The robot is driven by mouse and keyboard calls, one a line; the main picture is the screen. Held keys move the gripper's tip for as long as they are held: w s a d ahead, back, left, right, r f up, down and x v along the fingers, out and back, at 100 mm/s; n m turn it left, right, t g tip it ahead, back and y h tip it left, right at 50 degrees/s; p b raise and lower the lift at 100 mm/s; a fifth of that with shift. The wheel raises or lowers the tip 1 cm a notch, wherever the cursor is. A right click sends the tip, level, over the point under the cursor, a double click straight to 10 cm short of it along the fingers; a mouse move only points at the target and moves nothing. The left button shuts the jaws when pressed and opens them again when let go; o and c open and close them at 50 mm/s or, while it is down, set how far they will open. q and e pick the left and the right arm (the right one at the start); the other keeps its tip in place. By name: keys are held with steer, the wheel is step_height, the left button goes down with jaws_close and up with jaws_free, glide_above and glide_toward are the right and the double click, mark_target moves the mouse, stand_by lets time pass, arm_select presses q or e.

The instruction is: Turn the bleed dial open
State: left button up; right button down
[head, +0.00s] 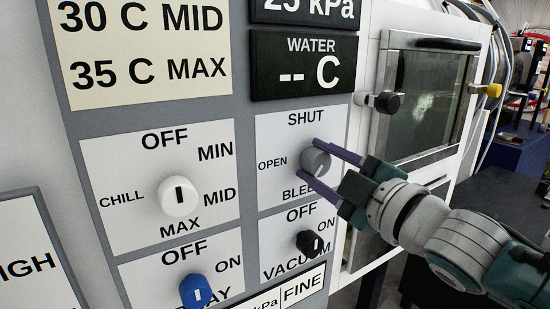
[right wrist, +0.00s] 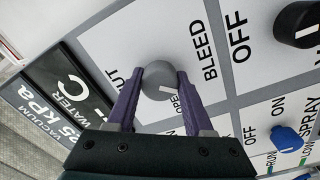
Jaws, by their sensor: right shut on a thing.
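The bleed dial (head: 316,162) is a round grey knob on a white plate marked SHUT above, OPEN at its left and BLEED below. My right gripper (head: 322,165) comes in from the right, with its two purple fingers on either side of the knob. In the right wrist view the fingers are closed on the knob's sides (right wrist: 159,76). A short white mark on the knob shows there, on the side near the word OPEN, which a finger partly covers. I cannot tell its exact setting. My left gripper is not in view.
A black vacuum knob (head: 309,242) sits just below, a white chill knob (head: 179,196) to the left and a blue knob (head: 195,291) lower left. A windowed door (head: 425,95) with a dark handle knob (head: 386,102) stands right of the panel, close above my right gripper.

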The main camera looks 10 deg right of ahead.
steer(key=m+p, duration=0.1)
steer(key=m, duration=0.4)
steer(key=shift+r+m, duration=0.1)
steer(key=shift+m, duration=0.3)
steer(key=m, duration=0.3)
steer(key=shift+m, duration=0.7)
steer(key=shift+c, duration=1.4)
jaws_free()
